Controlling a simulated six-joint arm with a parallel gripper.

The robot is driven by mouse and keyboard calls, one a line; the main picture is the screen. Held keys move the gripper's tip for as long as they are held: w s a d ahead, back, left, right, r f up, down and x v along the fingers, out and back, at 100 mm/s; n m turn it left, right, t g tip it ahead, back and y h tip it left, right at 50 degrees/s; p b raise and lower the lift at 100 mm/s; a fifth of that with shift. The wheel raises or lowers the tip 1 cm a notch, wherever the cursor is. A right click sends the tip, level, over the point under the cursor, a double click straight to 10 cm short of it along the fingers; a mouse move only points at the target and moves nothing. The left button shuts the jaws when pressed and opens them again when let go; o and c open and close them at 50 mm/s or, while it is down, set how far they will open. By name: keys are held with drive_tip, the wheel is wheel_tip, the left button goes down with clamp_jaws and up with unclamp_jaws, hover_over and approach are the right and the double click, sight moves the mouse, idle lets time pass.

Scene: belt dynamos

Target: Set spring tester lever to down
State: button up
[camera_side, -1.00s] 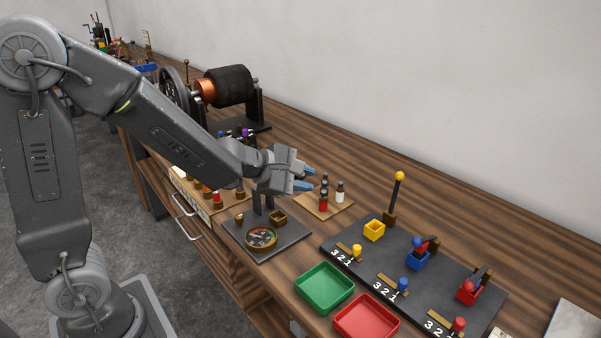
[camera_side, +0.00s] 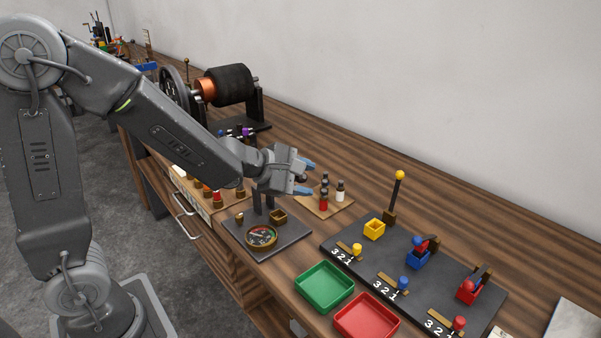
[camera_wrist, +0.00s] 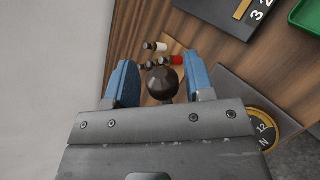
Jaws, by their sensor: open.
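The spring tester (camera_side: 287,245) is a dark base plate with a round, brass-rimmed gauge (camera_side: 262,237) and a dark upright post. The gauge's rim also shows at the lower right of the wrist view (camera_wrist: 262,127). A dark brown ball knob (camera_wrist: 162,82), which looks like the tester lever's end, sits between my blue fingertips in the wrist view. My gripper (camera_side: 305,177) is open above the tester's back side, with a gap to the knob on both sides in the wrist view (camera_wrist: 160,84). The lever's shaft is mostly hidden by the gripper.
Small bottles (camera_side: 324,201) stand on a wooden board just beyond the gripper. A green tray (camera_side: 325,287) and a red tray (camera_side: 366,318) lie to the right. A black panel (camera_side: 440,275) carries levers and numbered sliders. A dynamo (camera_side: 229,86) stands at the back left.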

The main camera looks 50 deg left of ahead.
drive_tip(key=s+a+r, duration=0.1)
drive_tip(key=s+r, duration=0.3)
drive_tip(key=r, duration=0.5)
drive_tip(key=shift+a+r, duration=0.15)
drive_tip(key=shift+r, duration=0.1)
